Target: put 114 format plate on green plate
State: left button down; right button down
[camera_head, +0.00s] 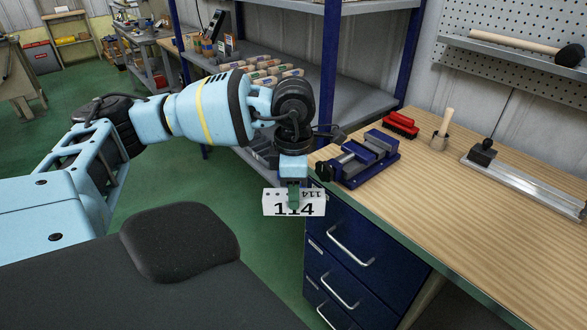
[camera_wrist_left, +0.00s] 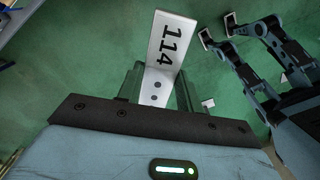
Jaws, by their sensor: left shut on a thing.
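I cannot pick out a green plate in either view. My right gripper is not clearly in view.
A wooden-topped workbench (camera_head: 500,225) with blue drawers (camera_head: 350,255) stands at the right. On it are a blue vise (camera_head: 365,158), red clamp-like items (camera_head: 401,124) and a metal rail (camera_head: 525,180). Shelves (camera_head: 330,87) stand behind my arm. Green floor (camera_head: 235,185) is open below.

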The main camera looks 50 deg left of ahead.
aim_at(322, 205)
pick_arm(q)
jog(key=d+m, duration=0.2)
jog(key=m, duration=0.2)
jog(key=d+m, duration=0.2)
jog(key=m, duration=0.1)
jog(key=d+m, duration=0.3)
jog(key=m, duration=0.1)
jog(key=shift+w+f+m, duration=0.1)
jog(key=shift+w+m, duration=0.2)
jog(key=shift+w, duration=0.1)
jog(key=d+m, duration=0.7)
jog(key=m, duration=0.8)
jog(key=shift+s+d, duration=0.3)
jog(key=shift+d, duration=0.1)
